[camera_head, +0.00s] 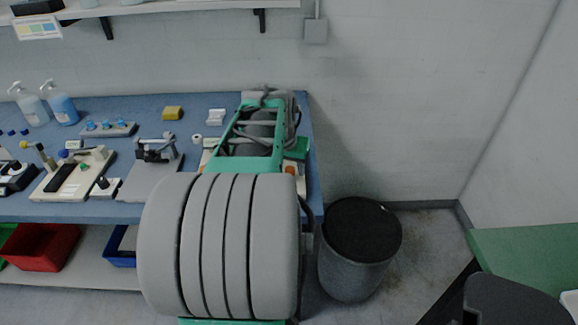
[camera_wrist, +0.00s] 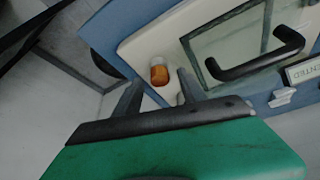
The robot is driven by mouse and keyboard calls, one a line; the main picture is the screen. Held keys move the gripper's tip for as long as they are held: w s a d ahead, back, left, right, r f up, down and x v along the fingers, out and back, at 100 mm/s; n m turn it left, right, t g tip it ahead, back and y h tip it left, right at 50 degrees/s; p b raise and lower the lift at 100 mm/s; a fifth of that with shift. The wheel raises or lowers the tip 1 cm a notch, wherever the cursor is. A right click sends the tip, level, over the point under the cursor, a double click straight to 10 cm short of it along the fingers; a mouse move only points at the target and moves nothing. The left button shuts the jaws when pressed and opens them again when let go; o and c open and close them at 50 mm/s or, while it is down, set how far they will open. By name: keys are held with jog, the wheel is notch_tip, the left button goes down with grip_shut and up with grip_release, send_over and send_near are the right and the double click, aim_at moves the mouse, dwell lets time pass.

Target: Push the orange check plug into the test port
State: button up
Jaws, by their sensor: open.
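The orange check plug (camera_wrist: 159,74) shows in the wrist view as a small orange cylinder with a pale end, on a cream panel (camera_wrist: 139,45). My gripper (camera_wrist: 160,86) is open, with one dark finger on each side of the plug in the picture. I see no finger touching it, and cannot tell how far off it is in depth. In the head view my own arm covers the gripper, and a small orange spot (camera_head: 291,169) shows at the arm's right edge. I cannot make out the test port in either view.
The blue bench (camera_head: 215,150) holds several fixtures, a yellow block (camera_head: 173,113) and two pump bottles. A dark bin (camera_head: 360,262) stands on the floor right of the bench.

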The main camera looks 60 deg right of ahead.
jog(key=v, duration=0.7)
jog(key=shift+r, duration=0.25)
jog(key=shift+a, duration=0.15)
